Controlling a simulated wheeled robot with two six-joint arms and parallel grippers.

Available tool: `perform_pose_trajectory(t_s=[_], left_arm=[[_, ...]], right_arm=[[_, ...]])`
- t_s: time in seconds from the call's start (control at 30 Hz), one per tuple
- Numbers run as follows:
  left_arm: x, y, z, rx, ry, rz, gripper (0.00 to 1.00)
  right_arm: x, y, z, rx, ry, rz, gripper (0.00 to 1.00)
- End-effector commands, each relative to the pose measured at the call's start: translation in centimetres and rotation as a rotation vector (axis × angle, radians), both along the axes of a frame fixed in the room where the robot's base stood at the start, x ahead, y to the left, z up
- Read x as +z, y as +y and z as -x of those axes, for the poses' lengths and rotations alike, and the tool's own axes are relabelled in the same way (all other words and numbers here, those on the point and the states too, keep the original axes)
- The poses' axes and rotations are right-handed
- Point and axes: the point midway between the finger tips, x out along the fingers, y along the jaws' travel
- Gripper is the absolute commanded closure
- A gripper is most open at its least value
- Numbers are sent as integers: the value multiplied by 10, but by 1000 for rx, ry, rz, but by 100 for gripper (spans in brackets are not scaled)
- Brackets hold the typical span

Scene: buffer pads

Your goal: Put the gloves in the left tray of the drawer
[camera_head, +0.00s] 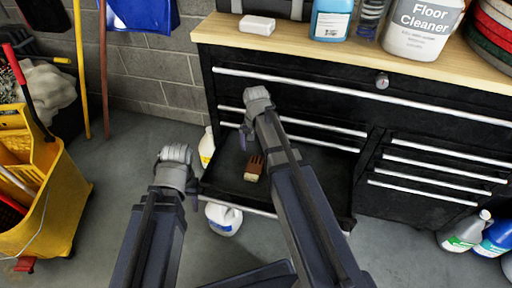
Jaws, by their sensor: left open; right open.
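The open black drawer (310,184) extends from the lower left of the cabinet; I cannot make out a divider in it. A small brown item with a tan end (254,168) lies in its left part; it looks like a glove, but is too small to be sure. No other glove is clear to me. My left gripper (175,156) is open, just left of the drawer's left edge. My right gripper (257,95) is open in front of the cabinet's upper drawer face, above and behind the brown item. My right arm crosses over the drawer and hides part of it.
The wooden worktop (300,42) holds a white block (257,25), a blue bottle (331,20), a floor cleaner jug (420,28) and stacked pads (490,35). A yellow mop bucket (55,205) stands left. White jugs stand near the drawer (223,218). Bottles (465,232) stand right.

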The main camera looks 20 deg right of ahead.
Motion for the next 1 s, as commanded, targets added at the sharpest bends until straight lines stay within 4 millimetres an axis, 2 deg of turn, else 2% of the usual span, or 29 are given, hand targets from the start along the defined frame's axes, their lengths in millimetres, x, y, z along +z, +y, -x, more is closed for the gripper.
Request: perform_pose_trajectory(t_s=[0.03,0.1,0.3,1.0], left_arm=[[17,0,0,1,1,2,49],[27,-1,0,1,1,3,49],[44,-1,0,1,1,4,49],[44,-1,0,1,1,4,49]], right_arm=[[17,0,0,0,0,0,0],[27,0,0,0,0,0,0],[44,0,0,0,0,0,0],[44,0,0,0,0,0,0]])
